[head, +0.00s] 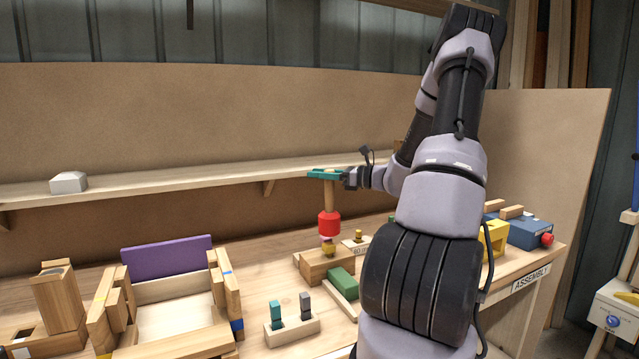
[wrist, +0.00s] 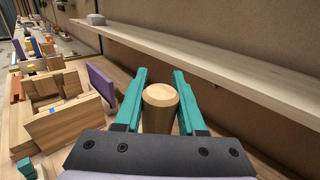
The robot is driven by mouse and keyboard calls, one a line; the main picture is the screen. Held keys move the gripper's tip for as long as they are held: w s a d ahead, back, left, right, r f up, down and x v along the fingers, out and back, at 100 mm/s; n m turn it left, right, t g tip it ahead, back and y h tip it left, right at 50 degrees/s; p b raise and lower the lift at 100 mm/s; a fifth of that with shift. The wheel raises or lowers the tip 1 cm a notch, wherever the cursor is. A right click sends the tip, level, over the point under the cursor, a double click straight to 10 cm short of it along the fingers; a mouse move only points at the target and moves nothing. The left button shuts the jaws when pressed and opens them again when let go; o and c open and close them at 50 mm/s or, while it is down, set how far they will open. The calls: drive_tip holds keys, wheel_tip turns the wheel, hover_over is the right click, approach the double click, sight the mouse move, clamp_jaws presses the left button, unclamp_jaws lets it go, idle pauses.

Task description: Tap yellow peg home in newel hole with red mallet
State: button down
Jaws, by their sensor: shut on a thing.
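My gripper (head: 326,174) has teal fingers shut on the wooden handle of the red mallet (head: 329,222). The mallet hangs upright with its red head down; a pale band shows at the head's lower end. The yellow peg (head: 328,249) is directly below the head, at the top of the wooden newel block (head: 327,266). I cannot tell whether head and peg touch. In the wrist view the round end of the mallet handle (wrist: 160,95) sits between my gripper's fingers (wrist: 160,78); the head, peg and hole are hidden there.
A long shelf (head: 230,177) runs behind the mallet. A green block (head: 342,283) lies in front of the newel block. A small peg rack (head: 292,329) and a wooden tray with a purple panel (head: 166,257) are to the left. Blue and yellow boxes are at the right.

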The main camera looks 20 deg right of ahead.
drive_tip(key=shift+r, duration=0.45)
drive_tip(key=shift+f, duration=0.1)
drive_tip(key=shift+w+f, duration=0.1)
drive_tip(key=shift+f, duration=2.7)
drive_tip(key=shift+r, duration=2.2)
wheel_tip(320, 180, up, 4)
drive_tip(key=shift+f, duration=0.1)
